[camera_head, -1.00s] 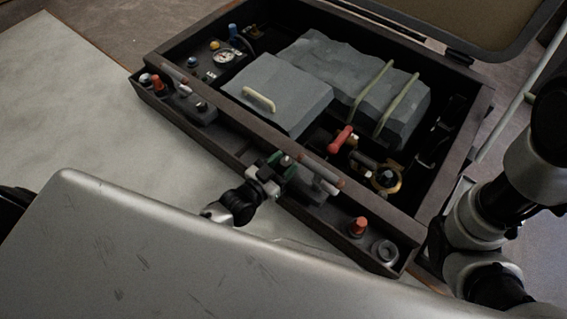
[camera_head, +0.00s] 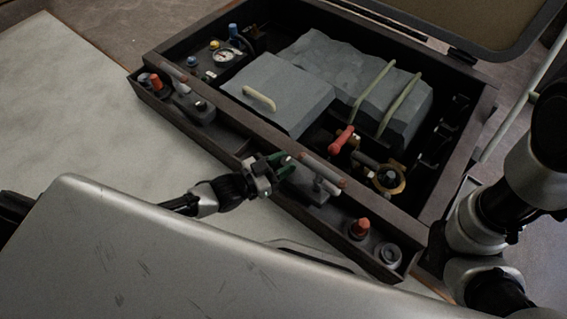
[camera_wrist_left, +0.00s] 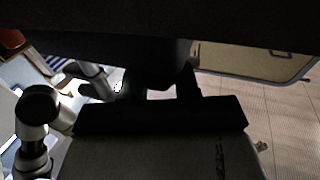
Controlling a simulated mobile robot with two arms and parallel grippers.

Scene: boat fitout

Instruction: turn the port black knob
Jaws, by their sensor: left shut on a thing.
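My left gripper (camera_head: 283,161) is at the middle of the long front ledge, with its green-edged fingers shut around a small knob. The knob is mostly hidden between the fingers; only a small pale tip shows. I take it to be the port black knob. It sits beside a dark lever unit with a grey, red-ended handle (camera_head: 322,171). Another dark knob with a pale top (camera_head: 200,106) stands on a similar unit at the ledge's left end. The left wrist view is very dark around the fingers, and the grasp cannot be made out there. My right gripper is out of view.
An open dark case (camera_head: 460,150) holds grey covers, a red handle (camera_head: 343,138) and a brass ring (camera_head: 388,180). An orange knob (camera_head: 360,229) and a grey knob (camera_head: 389,254) stand on the ledge's right end. The pale tabletop (camera_head: 60,100) at left is clear.

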